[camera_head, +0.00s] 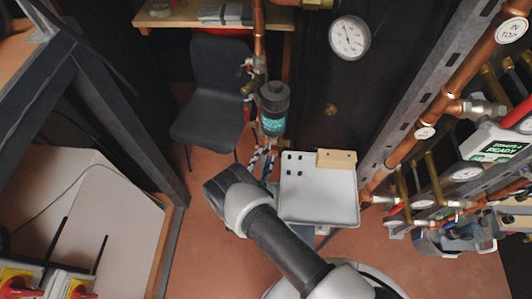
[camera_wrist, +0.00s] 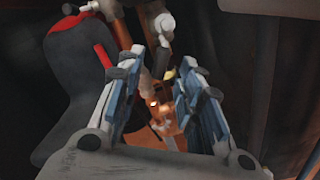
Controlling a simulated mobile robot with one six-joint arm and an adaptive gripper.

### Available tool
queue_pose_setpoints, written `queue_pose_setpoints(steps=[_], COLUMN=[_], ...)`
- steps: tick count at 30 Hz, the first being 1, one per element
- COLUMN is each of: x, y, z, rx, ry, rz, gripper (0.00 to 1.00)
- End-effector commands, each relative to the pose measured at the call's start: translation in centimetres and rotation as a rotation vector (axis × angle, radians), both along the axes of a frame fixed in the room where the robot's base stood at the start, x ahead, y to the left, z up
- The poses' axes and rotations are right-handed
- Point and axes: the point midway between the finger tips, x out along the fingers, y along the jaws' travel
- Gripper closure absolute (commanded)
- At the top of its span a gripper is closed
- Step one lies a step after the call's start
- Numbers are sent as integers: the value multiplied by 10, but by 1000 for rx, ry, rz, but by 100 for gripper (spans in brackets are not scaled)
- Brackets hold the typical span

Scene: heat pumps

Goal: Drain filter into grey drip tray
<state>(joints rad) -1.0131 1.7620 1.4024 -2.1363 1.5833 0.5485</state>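The filter (camera_head: 273,110) is an upright cylinder with a dark top and a teal see-through body, on a copper pipe in the head view. My gripper (camera_head: 262,160) is just below it, its fingers partly hidden by my wrist. In the wrist view my gripper (camera_wrist: 167,95) is open, with two blue-grey fingers apart. Copper and brass pipework (camera_wrist: 160,50) shows beyond and between them; I see nothing clearly held. A pale grey tray (camera_head: 320,209) lies right of my gripper, with a wooden block and several small black pieces. I cannot tell whether it is the drip tray.
A dark chair (camera_head: 217,85) stands left of the filter. A round gauge (camera_head: 349,37) is on the dark wall behind. Copper pipes and valves with a lit display (camera_head: 497,150) fill the right side. A dark frame (camera_head: 115,110) stands at left. Some reddish floor is bare.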

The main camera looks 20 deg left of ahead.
Motion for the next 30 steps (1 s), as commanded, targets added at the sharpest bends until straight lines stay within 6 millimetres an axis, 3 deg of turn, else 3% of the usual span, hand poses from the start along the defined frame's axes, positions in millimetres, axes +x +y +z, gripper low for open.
queue_pose_setpoints(steps=[3,7,19,30], x=[21,33,40,39], y=[-1,0,0,0], z=[-1,-1,0,0], rx=[2,2,0,0], ry=[-1,0,0,0], rz=[-3,-1,0,0], gripper=[66,66,67,91])
